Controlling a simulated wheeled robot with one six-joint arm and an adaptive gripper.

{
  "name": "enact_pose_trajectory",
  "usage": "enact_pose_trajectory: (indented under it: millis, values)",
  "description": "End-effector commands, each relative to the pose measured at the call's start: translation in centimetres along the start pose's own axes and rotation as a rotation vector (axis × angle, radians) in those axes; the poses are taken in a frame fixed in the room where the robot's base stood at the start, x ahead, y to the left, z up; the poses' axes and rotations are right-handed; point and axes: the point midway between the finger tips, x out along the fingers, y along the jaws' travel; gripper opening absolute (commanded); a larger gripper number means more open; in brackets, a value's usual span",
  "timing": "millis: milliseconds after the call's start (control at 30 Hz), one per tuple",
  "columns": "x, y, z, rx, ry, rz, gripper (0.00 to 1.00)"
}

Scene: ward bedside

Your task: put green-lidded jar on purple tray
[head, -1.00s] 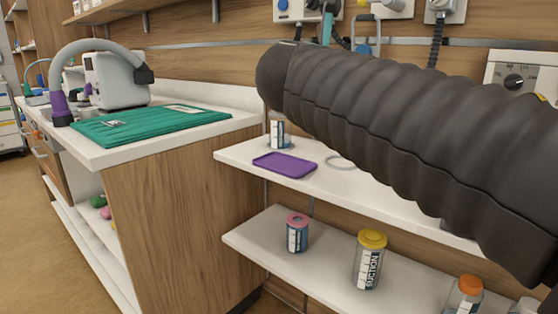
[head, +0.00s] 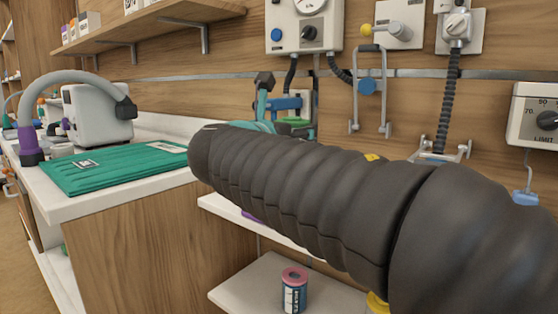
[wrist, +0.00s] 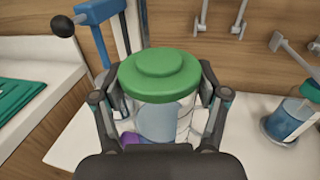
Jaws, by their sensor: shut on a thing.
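The green-lidded jar (wrist: 160,75), clear with bluish contents and a pale label, fills the middle of the wrist view. My gripper (wrist: 160,92) is shut on it, with one finger on each side of the jar. The jar looks upright above the white shelf; its base is hidden by the gripper body. A small part of the purple tray (wrist: 130,138) shows below and behind the jar. In the head view only a sliver of the purple tray (head: 251,215) shows under my arm. My arm hides most of the gripper there.
A clear container with blue contents (wrist: 290,120) stands at the right of the white shelf (wrist: 80,145). Wall fittings (head: 370,90) stick out behind. A pink-lidded jar (head: 294,290) stands on the lower shelf.

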Motion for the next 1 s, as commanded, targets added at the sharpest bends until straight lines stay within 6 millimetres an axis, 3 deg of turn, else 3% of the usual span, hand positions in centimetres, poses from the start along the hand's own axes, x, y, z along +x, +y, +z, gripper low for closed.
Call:
enact_pose_trajectory:
  millis: [100, 233, 367, 633, 1000]
  values:
    - [-0.2, 1.7, -1.0, 0.000, -0.001, 0.000, 0.04]
    - [-0.3, 2.5, -1.4, 0.002, -0.002, -0.002, 0.04]
    - [-0.3, 2.6, -2.0, 0.001, -0.002, -0.003, 0.04]
    - [-0.2, 2.5, -5.3, -0.001, -0.001, -0.003, 0.04]
    - [-0.2, 2.5, -5.8, 0.002, -0.002, -0.003, 0.04]
